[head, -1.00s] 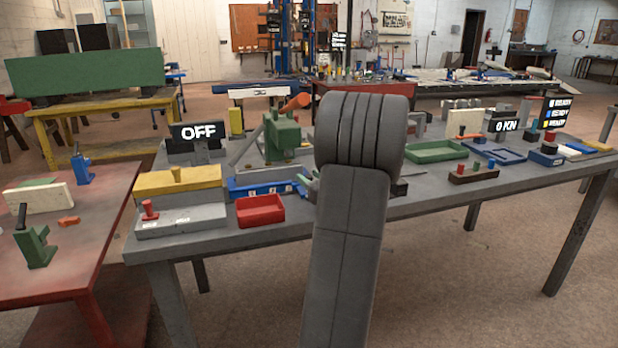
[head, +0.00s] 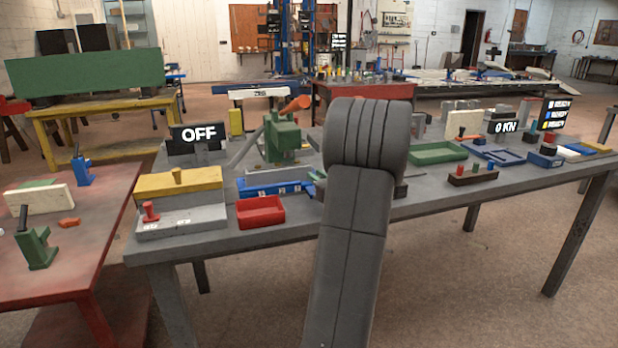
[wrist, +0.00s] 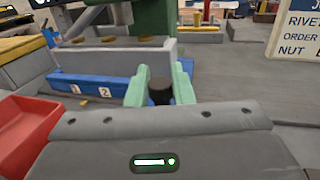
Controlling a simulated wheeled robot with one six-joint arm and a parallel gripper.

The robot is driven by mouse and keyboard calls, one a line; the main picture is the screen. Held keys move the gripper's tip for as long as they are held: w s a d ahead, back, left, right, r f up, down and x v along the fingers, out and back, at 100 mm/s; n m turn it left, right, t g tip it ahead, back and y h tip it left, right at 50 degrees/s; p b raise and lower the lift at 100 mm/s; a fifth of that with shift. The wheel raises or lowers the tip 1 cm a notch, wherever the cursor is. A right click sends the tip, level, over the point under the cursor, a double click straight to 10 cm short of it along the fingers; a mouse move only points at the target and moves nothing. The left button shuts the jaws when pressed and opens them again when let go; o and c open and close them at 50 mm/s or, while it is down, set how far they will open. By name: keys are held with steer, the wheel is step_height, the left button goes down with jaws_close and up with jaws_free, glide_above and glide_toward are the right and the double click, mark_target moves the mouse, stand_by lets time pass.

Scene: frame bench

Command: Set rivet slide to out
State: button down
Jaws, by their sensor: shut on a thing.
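The rivet slide (head: 275,189) is a long blue piece with white number labels at the front of the grey bench, and it also shows in the wrist view (wrist: 95,92). A grey block (wrist: 120,57) with several brass-coloured pieces on top stands just behind it. My gripper (wrist: 160,79) has green fingers, shut on a dark upright knob (wrist: 160,94) at the slide's right end. Labels 1 and 2 show in the wrist view; the part further right is hidden by the fingers. In the head view my arm hides most of the gripper.
A red tray (head: 260,212) lies close in front of the slide. A grey box with a yellow lid (head: 178,182) stands left. A green press (head: 281,138) with an orange-tipped lever is behind. A sign reading OFF (head: 197,133) stands at the back left.

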steer(key=d, duration=0.2)
steer(key=w+d, duration=0.1)
steer(key=d, duration=0.1)
steer(key=w+d+p, duration=0.1)
steer(key=d, duration=0.2)
steer(key=shift+w, duration=0.1)
steer(key=shift+a, duration=0.1)
steer(key=c, duration=1.3)
jaws_free()
steer(key=v, duration=1.3)
steer(key=shift+s, duration=0.35)
steer(key=shift+o, duration=0.2)
